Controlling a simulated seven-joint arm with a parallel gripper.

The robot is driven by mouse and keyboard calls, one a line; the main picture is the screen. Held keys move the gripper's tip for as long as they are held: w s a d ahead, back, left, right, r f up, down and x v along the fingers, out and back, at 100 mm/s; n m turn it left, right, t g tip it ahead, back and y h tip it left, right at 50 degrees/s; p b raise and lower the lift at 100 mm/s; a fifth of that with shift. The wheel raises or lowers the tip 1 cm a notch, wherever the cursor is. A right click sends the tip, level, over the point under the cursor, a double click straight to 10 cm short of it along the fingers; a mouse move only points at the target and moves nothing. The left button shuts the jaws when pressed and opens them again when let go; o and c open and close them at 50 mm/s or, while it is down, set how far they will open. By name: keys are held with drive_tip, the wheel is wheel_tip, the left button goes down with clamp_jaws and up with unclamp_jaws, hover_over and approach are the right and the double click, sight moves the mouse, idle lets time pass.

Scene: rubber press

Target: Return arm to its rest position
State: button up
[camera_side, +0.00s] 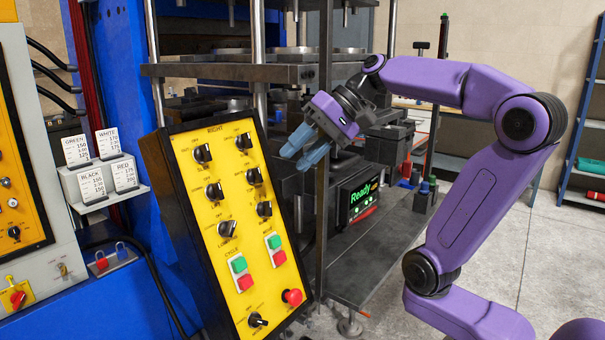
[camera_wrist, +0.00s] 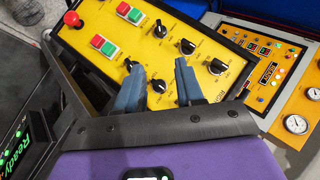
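My purple arm reaches in from the right in the side view. My gripper (camera_side: 307,145) has two blue fingers and hangs near the upper right edge of the yellow control panel (camera_side: 225,255). In the wrist view my gripper (camera_wrist: 158,88) shows its fingers apart with nothing between them. The yellow panel with black knobs lies behind the fingers in that view. I see no contact between fingers and knobs, but the exact distance is hard to tell.
A vertical post (camera_side: 323,190) and a dark metal shelf (camera_side: 375,260) stand beside my gripper. A display reading Ready (camera_side: 362,200) sits behind it. The panel carries a red stop button (camera_side: 292,297). Open floor (camera_side: 510,235) lies to the right.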

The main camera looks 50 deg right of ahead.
drive_tip(key=s+a+f+n+g+h, duration=0.1)
drive_tip(key=s+a+f+n+g, duration=0.1)
drive_tip(key=s+f+n+g, duration=0.3)
drive_tip(key=s+a+f+n+h, duration=0.1)
drive_tip(key=s+a+f+n, duration=0.15)
drive_tip(key=f, duration=0.45)
drive_tip(key=s+d+f+n+h, duration=0.1)
drive_tip(key=s+f+n+h, duration=0.3)
drive_tip(key=s+f+n, duration=0.6)
drive_tip(key=s, duration=0.4)
drive_tip(key=shift+d+g, duration=0.35)
drive_tip(key=shift+g, duration=0.05)
idle(1.1)
